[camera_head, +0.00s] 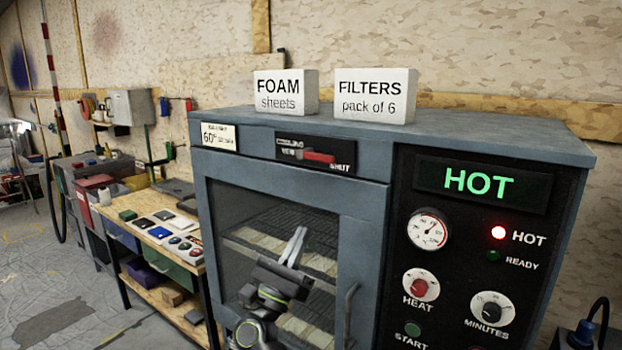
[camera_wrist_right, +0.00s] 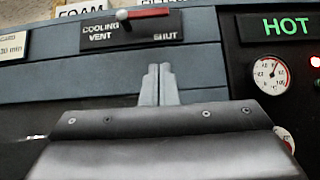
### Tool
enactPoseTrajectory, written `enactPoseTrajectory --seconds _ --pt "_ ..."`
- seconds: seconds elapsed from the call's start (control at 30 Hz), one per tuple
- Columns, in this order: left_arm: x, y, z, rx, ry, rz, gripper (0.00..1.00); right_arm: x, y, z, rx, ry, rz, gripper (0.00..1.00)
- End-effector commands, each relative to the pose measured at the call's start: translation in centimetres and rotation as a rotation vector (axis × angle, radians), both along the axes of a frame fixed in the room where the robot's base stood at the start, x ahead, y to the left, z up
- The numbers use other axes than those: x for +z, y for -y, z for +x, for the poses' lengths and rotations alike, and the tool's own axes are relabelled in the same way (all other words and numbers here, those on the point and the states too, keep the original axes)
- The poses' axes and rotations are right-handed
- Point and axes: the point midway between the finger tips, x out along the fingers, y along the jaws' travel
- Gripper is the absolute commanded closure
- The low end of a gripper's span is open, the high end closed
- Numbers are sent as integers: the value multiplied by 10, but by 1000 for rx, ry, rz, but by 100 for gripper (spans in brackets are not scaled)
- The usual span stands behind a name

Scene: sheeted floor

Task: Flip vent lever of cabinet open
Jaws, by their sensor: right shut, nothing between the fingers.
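The grey cabinet (camera_head: 390,122) stands in front of me with a glass door. Its cooling vent plate (camera_head: 285,154) is a black strip above the door, marked VENT at left and SHUT at right. The red vent lever (camera_head: 320,157) lies about level, its handle pointing right toward SHUT. The lever also shows at the top of the right wrist view (camera_wrist_right: 148,13). My right gripper (camera_head: 300,231) is shut and empty in front of the glass door, below the lever and apart from it. In the right wrist view its fingertips (camera_wrist_right: 158,68) point up toward the plate. My left gripper is not in view.
A foam box (camera_head: 286,106) and a filters box (camera_head: 376,108) stand on the cabinet top. The door handle (camera_head: 350,315) is right of my gripper. A control panel (camera_head: 402,185) with a HOT display is at right. A workbench (camera_head: 150,225) stands left.

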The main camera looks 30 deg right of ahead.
Motion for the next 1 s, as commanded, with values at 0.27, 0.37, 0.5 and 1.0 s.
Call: enactPoseTrajectory --seconds 0.27,0.37,0.5,1.0 --pt "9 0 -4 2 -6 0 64 10 7 3 -1 -3 -3 100" --pt "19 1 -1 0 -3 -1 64 23 16 7 -3 -2 -6 100" --pt "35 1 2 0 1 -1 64 43 33 14 -2 -3 -6 100" --pt "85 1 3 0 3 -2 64 101 65 27 0 -5 -3 100"
